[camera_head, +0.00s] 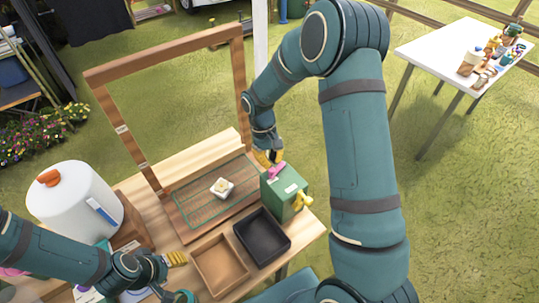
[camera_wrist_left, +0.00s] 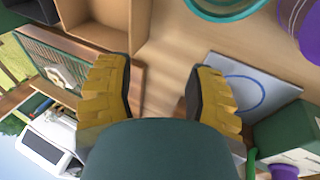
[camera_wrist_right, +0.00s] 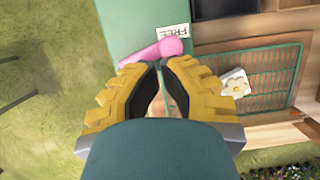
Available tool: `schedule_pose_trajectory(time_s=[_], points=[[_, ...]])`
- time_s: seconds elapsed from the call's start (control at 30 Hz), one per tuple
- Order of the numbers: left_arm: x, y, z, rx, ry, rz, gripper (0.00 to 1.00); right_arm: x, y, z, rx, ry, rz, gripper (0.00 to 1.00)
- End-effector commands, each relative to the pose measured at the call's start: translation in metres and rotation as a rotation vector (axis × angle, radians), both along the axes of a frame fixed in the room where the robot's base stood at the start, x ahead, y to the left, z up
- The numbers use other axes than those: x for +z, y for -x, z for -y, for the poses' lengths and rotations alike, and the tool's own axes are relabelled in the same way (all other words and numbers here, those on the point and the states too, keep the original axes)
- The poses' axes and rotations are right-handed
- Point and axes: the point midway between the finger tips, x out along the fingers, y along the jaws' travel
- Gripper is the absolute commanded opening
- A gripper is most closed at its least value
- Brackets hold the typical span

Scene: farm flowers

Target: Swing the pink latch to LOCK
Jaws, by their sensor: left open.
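A green box (camera_head: 284,190) stands at the right end of the wooden bench. The pink latch (camera_head: 276,171) lies on its top and shows again in the right wrist view (camera_wrist_right: 163,49). A white label reading FREE (camera_wrist_right: 174,37) is beside the latch's rounded end. My right gripper (camera_head: 267,158) is at the latch. In the right wrist view its fingertips (camera_wrist_right: 160,65) are close together just below the latch, partly overlapping it; contact and grip are unclear. My left gripper (camera_head: 177,273) is open and empty over the bench's front left, with wide-set fingers (camera_wrist_left: 162,85).
A yellow handle (camera_head: 301,201) sticks out of the box's side. A black tray (camera_head: 283,228) and a brown tray (camera_head: 196,254) stand beside the box. A wooden frame (camera_head: 165,45) rises behind, and a white container (camera_head: 60,212) stands at the left.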

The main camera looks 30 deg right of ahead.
Motion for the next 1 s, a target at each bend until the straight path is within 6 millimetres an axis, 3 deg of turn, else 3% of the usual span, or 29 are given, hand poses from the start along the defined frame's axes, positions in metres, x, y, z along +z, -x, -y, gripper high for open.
schedule_pose_trajectory(time_s=[1.0], points=[[-0.008, 0.000, 0.000, 0.000, -0.002, 0.000, 0.54, 0.000, 0.019, 0.002, 0.475, 0.000, 0.000, 0.00]])
